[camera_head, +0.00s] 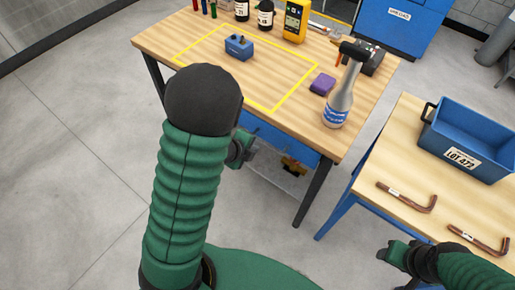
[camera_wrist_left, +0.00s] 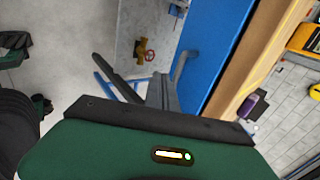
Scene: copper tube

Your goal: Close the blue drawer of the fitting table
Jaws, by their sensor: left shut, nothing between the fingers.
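The fitting table (camera_head: 215,45) has a light wooden top with a yellow outlined rectangle. The blue drawer (camera_head: 285,141) shows as a blue front under its near edge, partly hidden behind my left arm. In the left wrist view the blue front (camera_wrist_left: 217,50) runs beside the wooden edge, with a grey handle (camera_wrist_left: 182,68) on it. How far the drawer stands out is not clear. My left gripper (camera_head: 244,148) is shut and empty, close to the drawer front; contact cannot be made out. My right gripper (camera_head: 393,253) is low at the right, its jaws unclear.
The right table holds a blue bin (camera_head: 470,138) and two copper tubes (camera_head: 408,199). Grey floor lies open at left.

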